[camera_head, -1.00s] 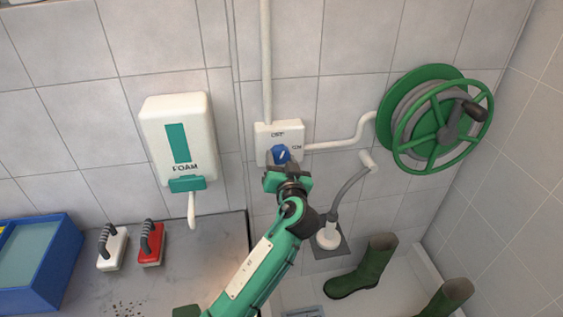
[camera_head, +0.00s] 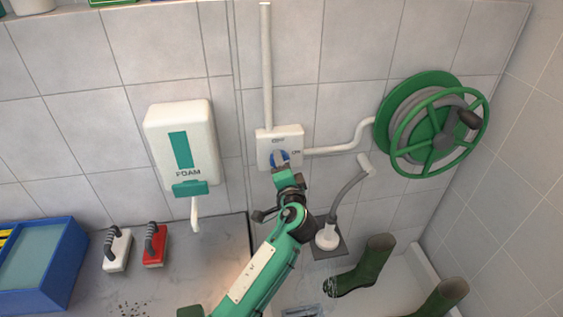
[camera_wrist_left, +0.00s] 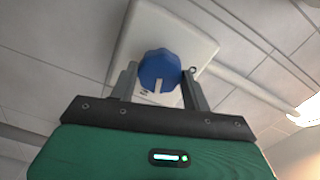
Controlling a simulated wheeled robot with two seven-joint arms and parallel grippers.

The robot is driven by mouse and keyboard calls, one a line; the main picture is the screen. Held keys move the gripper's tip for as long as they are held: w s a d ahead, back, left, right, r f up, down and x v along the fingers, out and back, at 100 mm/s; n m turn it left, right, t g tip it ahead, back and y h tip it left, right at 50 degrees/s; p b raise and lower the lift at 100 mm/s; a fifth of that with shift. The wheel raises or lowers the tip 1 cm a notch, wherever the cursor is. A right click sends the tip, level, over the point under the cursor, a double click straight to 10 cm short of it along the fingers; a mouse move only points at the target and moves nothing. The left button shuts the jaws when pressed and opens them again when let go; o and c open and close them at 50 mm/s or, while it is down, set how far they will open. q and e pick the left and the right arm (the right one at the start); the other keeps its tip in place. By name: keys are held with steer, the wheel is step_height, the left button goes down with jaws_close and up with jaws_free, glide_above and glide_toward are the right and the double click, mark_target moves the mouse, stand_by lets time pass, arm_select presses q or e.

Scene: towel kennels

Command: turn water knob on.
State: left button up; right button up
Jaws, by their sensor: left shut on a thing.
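The blue water knob (camera_head: 279,157) sits on the front of a white wall box (camera_head: 296,135) with small lettering at its top and right. My left gripper (camera_head: 284,168) reaches up to it from below. In the left wrist view, the left gripper's two grey fingers (camera_wrist_left: 159,80) stand on either side of the blue knob (camera_wrist_left: 158,64) and are shut on it. A pale mark shows at the knob's lower edge there. The fingers hide part of the knob in the head view. My right gripper is not in view.
A white pipe (camera_head: 266,70) rises from the box, and another runs right to a green hose reel (camera_head: 385,123). A foam dispenser (camera_head: 182,140) hangs at left. Brushes (camera_head: 154,250) and a blue crate (camera_head: 72,262) stand on the counter. Green boots (camera_head: 365,268) stand lower right.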

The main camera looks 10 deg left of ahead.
arm_select(q)
steer(key=shift+m+p, duration=0.75)
steer(key=shift+m, duration=0.85)
steer(key=o, duration=1)
steer(key=b+v, duration=0.5)
steer(key=v, duration=0.8)
steer(key=shift+s+d, duration=0.15)
steer(key=shift+s, duration=0.2)
